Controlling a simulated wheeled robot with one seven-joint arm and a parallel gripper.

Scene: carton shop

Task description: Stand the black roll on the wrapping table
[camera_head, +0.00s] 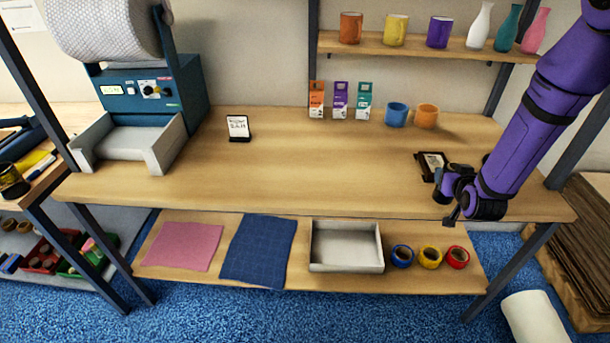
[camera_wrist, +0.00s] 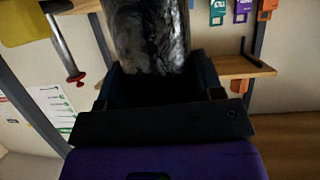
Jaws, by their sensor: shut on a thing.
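My gripper (camera_head: 449,198) is over the right part of the wooden wrapping table (camera_head: 300,175), near its front edge. In the wrist view my gripper (camera_wrist: 160,80) is shut on the black roll (camera_wrist: 150,35), a dark, glossy, wrinkled cylinder. The roll runs out of the top of that view, so its far end is hidden.
Blue (camera_head: 396,115) and orange (camera_head: 427,117) mugs and small cartons (camera_head: 340,100) stand at the back. A small sign (camera_head: 238,127) stands near the blue machine (camera_head: 150,90). The table's middle is clear.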

